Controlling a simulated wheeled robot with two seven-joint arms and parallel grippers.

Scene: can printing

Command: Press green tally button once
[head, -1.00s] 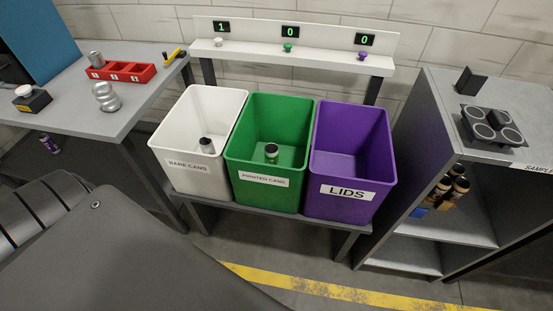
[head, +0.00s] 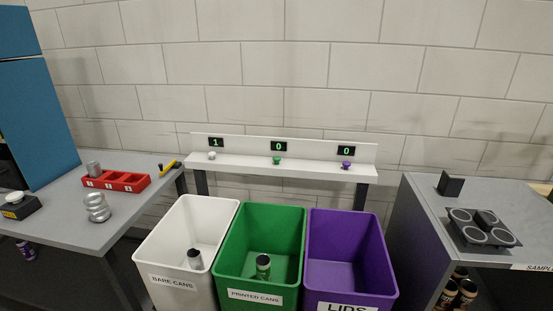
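The green tally button (head: 277,160) stands on the front of a white shelf (head: 240,164) behind the bins, in the middle of three buttons. The counter display (head: 279,147) above it reads 0. The white button (head: 212,155) is to its left, under a display (head: 216,142) reading 1. The purple button (head: 346,165) is to its right, under a display (head: 346,150) reading 0. Neither of my grippers is in view.
White (head: 165,249), green (head: 224,265) and purple (head: 375,265) bins stand below the shelf. A can (head: 195,259) is in the white bin and another (head: 263,267) in the green one. Grey tables flank them, the left (head: 135,205) with a red tray (head: 117,181), the right (head: 425,203) with a black holder (head: 484,228).

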